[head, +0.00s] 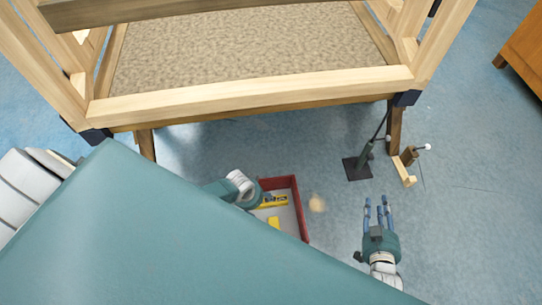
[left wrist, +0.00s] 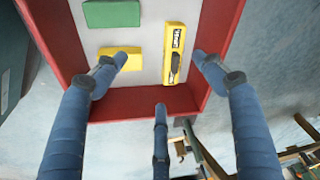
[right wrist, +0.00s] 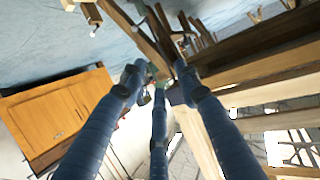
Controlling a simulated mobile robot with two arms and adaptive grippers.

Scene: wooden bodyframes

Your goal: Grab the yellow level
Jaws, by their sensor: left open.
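The yellow level (left wrist: 174,52), with a black label and dark grip, lies on the pale floor of a red-walled tray (left wrist: 140,107). It also shows in the head view (head: 275,200), in the tray (head: 301,208) below the wooden frame. My left gripper (left wrist: 160,72) is open over the tray's edge, with the level between its fingers, close to the right fingertip. I see no grip on it. In the head view my left wrist is beside the tray and its fingers are hard to make out. My right gripper (head: 378,212) is open and empty above the floor.
A yellow block (left wrist: 119,58) and a green block (left wrist: 111,13) share the tray. A wooden frame (head: 250,97) spans the back. A dark stand (head: 358,168) stands right of the tray. A wooden cabinet (right wrist: 58,112) is off to the side.

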